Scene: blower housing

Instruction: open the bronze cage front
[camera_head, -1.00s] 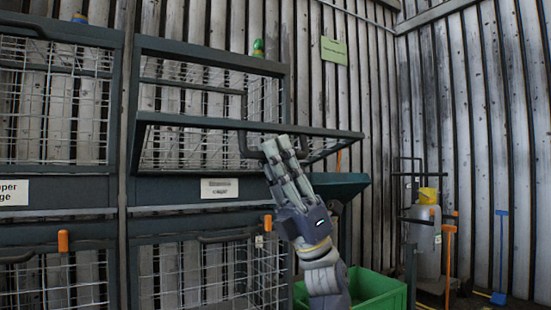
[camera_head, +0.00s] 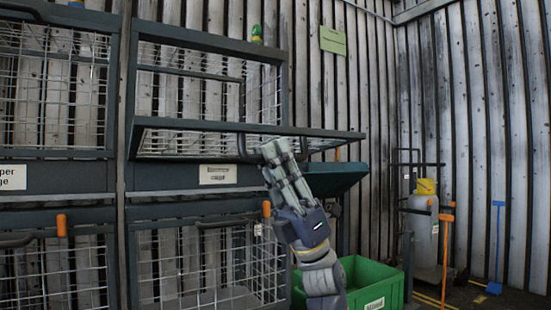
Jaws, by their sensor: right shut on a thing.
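The cage with a small white label (camera_head: 218,175), whose print is too blurred to read surely, is in the upper middle of the head view. Its mesh front (camera_head: 180,144) is swung down and outward, so the cage stands open above it. The front's dark frame bar (camera_head: 330,133) juts toward me and to the right. My right gripper (camera_head: 270,150) is at the handle (camera_head: 241,146) on this bar, with its fingers closed on it. The fingers hide part of the handle. My left gripper is not in view.
A closed mesh cage (camera_head: 60,85) stands at left, with more cages (camera_head: 200,265) below. A green bin (camera_head: 370,285) is on the floor at lower right. A grey cylinder with a yellow top (camera_head: 425,230) and orange and blue tools (camera_head: 497,250) stand by the right wall.

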